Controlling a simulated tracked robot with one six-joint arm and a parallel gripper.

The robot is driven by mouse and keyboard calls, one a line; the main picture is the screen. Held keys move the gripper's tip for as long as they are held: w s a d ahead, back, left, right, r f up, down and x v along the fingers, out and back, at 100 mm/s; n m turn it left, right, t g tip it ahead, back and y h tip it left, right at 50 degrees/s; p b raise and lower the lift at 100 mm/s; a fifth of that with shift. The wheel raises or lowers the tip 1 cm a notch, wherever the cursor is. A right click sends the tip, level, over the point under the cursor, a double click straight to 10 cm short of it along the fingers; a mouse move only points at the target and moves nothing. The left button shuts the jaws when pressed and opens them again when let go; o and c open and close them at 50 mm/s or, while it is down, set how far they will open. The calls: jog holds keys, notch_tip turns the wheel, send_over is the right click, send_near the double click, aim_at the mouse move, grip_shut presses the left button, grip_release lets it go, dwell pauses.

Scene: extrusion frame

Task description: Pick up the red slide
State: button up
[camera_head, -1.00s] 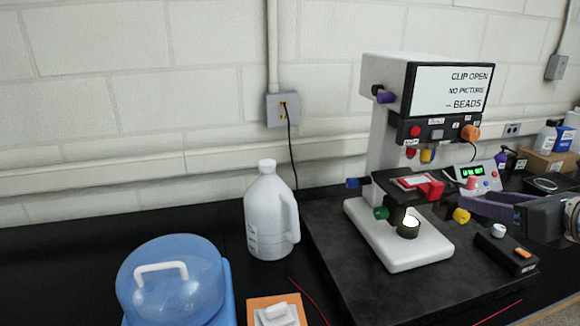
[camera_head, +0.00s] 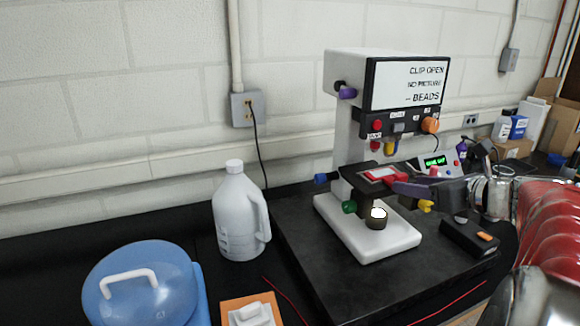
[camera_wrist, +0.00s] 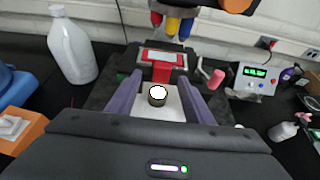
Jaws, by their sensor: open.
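The red slide (camera_head: 384,174) has a pale window and a red tab at its near side. It lies on the black stage (camera_head: 357,183) of a white microscope (camera_head: 344,130). It also shows in the wrist view (camera_wrist: 162,56), ahead between my two purple fingers. My gripper (camera_head: 404,187) comes in from the right in the head view, its fingers close to the slide's tab. In the wrist view my gripper (camera_wrist: 160,78) is open, one finger each side of the tab. I cannot tell whether either finger touches it.
A lit round lamp (camera_wrist: 157,94) sits below the stage. Coloured objective tips (camera_wrist: 172,24) hang above the slide. A pink-topped knob (camera_wrist: 216,79) and a control box (camera_wrist: 254,78) stand to the right. A white jug (camera_head: 238,215) and a blue-lidded container (camera_head: 145,290) stand left.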

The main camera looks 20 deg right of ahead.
aim_at(403, 180)
jog(key=shift+x, duration=2.65)
jog(key=shift+d+r, duration=0.15)
jog(key=c, duration=1.1)
jog(key=shift+r, duration=0.2)
